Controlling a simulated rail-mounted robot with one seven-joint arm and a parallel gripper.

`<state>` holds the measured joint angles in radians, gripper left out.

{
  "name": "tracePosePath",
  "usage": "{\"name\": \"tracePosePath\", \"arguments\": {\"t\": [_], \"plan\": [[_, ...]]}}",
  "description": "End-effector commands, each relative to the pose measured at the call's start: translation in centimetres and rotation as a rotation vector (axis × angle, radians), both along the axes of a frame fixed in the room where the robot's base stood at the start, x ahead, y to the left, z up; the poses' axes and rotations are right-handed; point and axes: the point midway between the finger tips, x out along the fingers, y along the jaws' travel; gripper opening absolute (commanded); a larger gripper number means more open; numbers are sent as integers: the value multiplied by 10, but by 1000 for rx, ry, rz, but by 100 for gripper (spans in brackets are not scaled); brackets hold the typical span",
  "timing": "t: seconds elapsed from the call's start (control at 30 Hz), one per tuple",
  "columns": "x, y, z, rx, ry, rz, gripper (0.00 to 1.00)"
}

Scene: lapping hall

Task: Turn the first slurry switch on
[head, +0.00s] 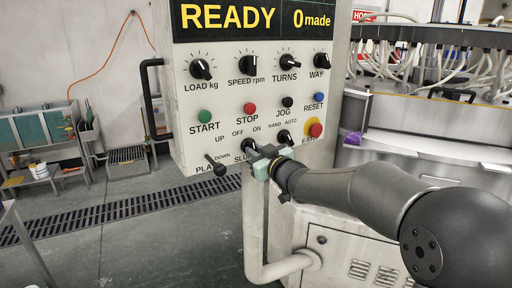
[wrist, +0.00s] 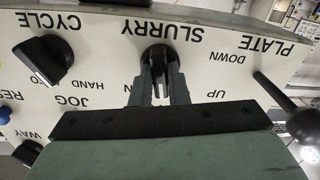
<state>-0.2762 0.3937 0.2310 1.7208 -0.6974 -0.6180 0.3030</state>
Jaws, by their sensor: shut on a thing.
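The slurry switch is a round black knob on the pale control panel. In the wrist view the slurry switch (wrist: 158,54) sits beside the upside-down SLURRY label, between my fingertips. In the head view it is mostly hidden behind my gripper (head: 251,152), near the OFF and ON marks. My gripper also shows in the wrist view (wrist: 160,88), with its two grey fingers close together on the knob. I cannot tell whether the knob points to OFF or ON.
The CYCLE knob (head: 285,137) and red E-STOP button (head: 315,130) are close to the right of my gripper. The PLATE lever (head: 216,166) sticks out close to its left. The display (head: 250,19) reads READY and 0 made. A pipe (head: 256,230) runs below the panel.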

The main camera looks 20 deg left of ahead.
Motion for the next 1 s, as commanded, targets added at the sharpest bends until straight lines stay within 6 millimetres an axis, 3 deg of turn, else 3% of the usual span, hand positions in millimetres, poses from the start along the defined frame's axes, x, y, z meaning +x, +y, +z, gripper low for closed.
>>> {"name": "tracePosePath", "arguments": {"t": [0.6, 1.0], "plan": [[0, -1, 2, 350, 417, -1, 0], [0, 0, 1, 461, 549, 0, 0]]}}
